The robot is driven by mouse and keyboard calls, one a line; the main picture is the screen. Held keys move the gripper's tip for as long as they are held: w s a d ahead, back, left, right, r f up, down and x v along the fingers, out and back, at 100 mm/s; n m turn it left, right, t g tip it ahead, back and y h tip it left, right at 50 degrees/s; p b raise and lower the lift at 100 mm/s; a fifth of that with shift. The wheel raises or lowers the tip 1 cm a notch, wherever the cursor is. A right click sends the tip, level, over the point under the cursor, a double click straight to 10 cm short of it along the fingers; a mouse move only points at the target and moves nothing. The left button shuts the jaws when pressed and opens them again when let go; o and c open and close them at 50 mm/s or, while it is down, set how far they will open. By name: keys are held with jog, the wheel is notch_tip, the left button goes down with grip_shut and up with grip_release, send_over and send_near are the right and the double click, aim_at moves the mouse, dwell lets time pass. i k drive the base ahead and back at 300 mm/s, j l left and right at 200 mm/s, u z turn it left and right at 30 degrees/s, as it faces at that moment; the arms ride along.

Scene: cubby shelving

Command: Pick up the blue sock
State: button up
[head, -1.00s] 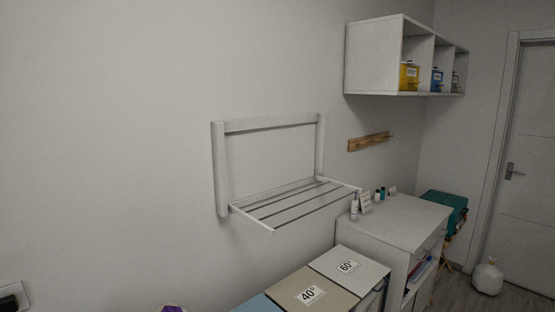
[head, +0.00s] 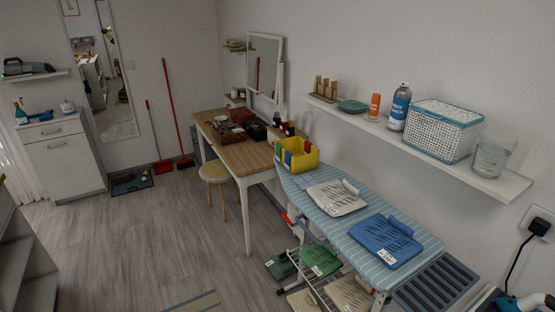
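I cannot make out a blue sock for certain in the head view. A blue folded cloth (head: 385,240) lies flat on the striped ironing board (head: 318,208), but its shape does not look clearly like a sock. A yellow bin (head: 299,161) at the board's far end holds small red, blue and green items too small to identify. My gripper is not in view.
A pale folded cloth (head: 337,197) lies on the board, with folded green and beige cloths on the rack below. A wall shelf (head: 440,160) overhangs the right side. A wooden table (head: 245,157) and stool (head: 216,174) stand behind. The floor (head: 150,235) at left is clear.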

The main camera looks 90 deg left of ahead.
aim_at(287, 154)
jog(key=j+u, duration=0.35)
jog(key=j, duration=0.4)
jog(key=j+u, duration=0.4)
jog(key=j, duration=1)
jog(key=i+j, duration=0.1)
jog(key=j, duration=0.55)
jog(key=j+u, duration=0.1)
jog(key=j, duration=0.5)
jog(key=i+j, duration=0.15)
jog(key=j, duration=1.1)
jog(key=i+j+u, duration=0.1)
jog(key=j, duration=0.5)
